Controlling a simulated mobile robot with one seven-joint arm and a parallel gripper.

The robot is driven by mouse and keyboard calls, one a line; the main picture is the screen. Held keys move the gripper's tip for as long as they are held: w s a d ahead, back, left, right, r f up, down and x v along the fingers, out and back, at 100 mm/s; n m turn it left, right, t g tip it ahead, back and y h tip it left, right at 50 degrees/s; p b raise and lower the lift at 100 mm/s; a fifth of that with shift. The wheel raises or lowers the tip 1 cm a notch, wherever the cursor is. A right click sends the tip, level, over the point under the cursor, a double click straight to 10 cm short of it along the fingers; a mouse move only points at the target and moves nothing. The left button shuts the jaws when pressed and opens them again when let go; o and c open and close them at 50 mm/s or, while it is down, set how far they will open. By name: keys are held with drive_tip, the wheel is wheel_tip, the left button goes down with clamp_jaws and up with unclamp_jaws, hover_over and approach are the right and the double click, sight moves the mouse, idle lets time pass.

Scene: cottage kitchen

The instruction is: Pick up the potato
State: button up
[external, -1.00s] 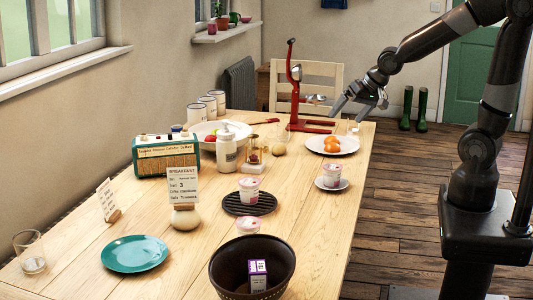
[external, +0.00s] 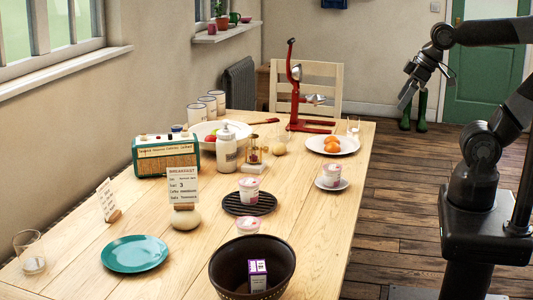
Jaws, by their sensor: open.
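A small tan, rounded thing that looks like the potato (external: 278,149) lies on the wooden table, left of the plate of oranges and right of the hourglass. It is small in the view, so I cannot be certain of it. A larger pale rounded thing (external: 185,218) sits under the breakfast sign; I cannot tell whether it is a stone or a potato. My gripper (external: 427,90) is open and empty, raised in the air to the right of the table's far end, well apart from both.
Oranges (external: 331,143) sit on a white plate near the table's right edge, with glasses (external: 353,128) behind. A red juicer (external: 294,100) stands tall at the back. The hourglass (external: 254,153) is close left of the tan thing. A dark bowl (external: 228,277) stands in front.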

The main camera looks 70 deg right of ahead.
drive_tip(key=m+g+h, duration=0.2)
drive_tip(key=m, duration=0.4)
hover_over(280, 144)
drive_tip(key=s+a, duration=0.3)
drive_tip(key=s, duration=0.1)
wheel_tip(280, 144, down, 22)
drive_tip(key=x, duration=0.6)
drive_tip(key=shift+w+d, duration=0.1)
drive_tip(key=shift+d, duration=0.25)
drive_tip(key=shift+d+x, duration=0.2)
drive_tip(key=shift+x, duration=1.1)
drive_tip(key=shift+d+x, duration=0.25)
drive_tip(key=shift+x, duration=1.05)
drive_tip(key=shift+w+r, duration=0.2)
drive_tip(key=shift+c, duration=0.6)
